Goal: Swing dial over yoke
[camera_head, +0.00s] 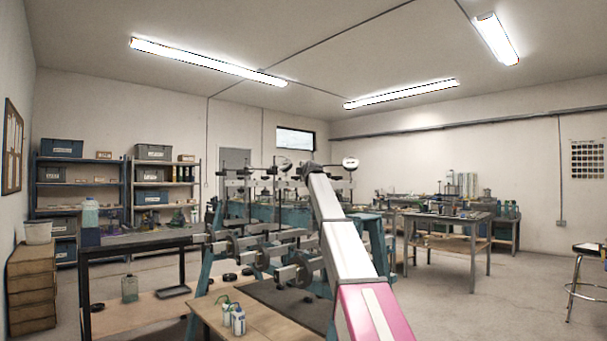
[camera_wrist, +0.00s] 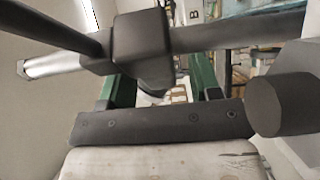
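The right one is just right of my arm's far end. I cannot make out the yoke for certain. In the wrist view my gripper (camera_wrist: 160,92) shows two green fingers standing apart. A black clamp block (camera_wrist: 141,40) on dark rods crosses close above them, with a dark rounded piece below it. I see no contact between fingers and block.
A dark cylinder (camera_wrist: 283,104) is close at right in the wrist view. The teal lever frame (camera_head: 206,290) has several round weights. Bottles (camera_head: 237,320) stand on a low wooden board at front. A workbench (camera_head: 455,217) stands to the right, with open floor before it.

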